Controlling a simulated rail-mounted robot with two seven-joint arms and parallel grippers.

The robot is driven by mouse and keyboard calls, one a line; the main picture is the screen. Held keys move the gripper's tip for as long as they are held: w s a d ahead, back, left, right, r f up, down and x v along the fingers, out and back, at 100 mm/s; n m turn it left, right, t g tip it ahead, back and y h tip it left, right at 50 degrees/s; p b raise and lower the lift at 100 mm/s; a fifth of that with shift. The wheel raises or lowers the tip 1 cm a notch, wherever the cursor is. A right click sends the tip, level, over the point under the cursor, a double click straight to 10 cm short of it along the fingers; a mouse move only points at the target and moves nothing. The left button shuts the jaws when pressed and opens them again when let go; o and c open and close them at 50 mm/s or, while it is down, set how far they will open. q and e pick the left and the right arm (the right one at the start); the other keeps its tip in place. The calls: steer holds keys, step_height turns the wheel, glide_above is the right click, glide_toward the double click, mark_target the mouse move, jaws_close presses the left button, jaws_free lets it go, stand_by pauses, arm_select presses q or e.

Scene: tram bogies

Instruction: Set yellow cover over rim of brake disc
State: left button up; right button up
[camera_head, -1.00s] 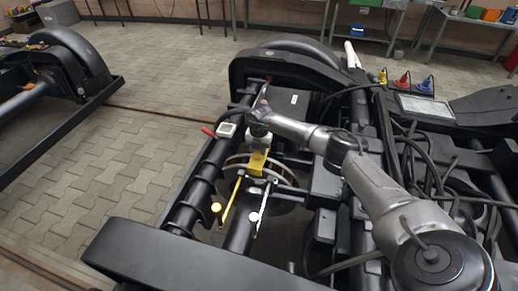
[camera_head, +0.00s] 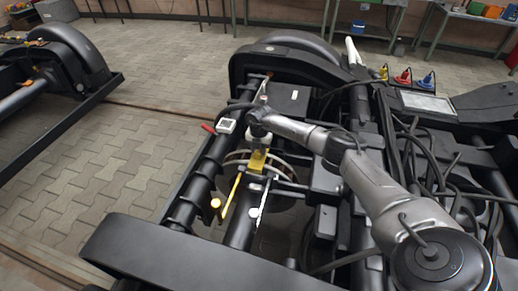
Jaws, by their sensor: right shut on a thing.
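The yellow cover (camera_head: 257,161) is at the top of the brake disc (camera_head: 238,158), inside the black bogie frame. My right gripper (camera_head: 258,147) comes down from above and is shut on the cover. The cover overlaps the disc's upper rim in the view; I cannot tell whether it is seated on it or just above it. The gripper's fingers are small and partly hidden. My left gripper is not in view.
A yellow-tipped lever (camera_head: 230,195) and a white-tipped lever (camera_head: 261,200) stand in front of the disc. A small white gauge box (camera_head: 226,126) sits on the left frame tube. Black cables and a tablet (camera_head: 427,105) lie to the right. Workbenches stand at the back.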

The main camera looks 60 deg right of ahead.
stand_by(0.3)
steer(key=o, duration=1.1)
steer(key=shift+f, duration=0.1)
steer(key=shift+c, duration=0.2)
step_height(320, 180, up, 14)
steer(key=p, duration=0.7)
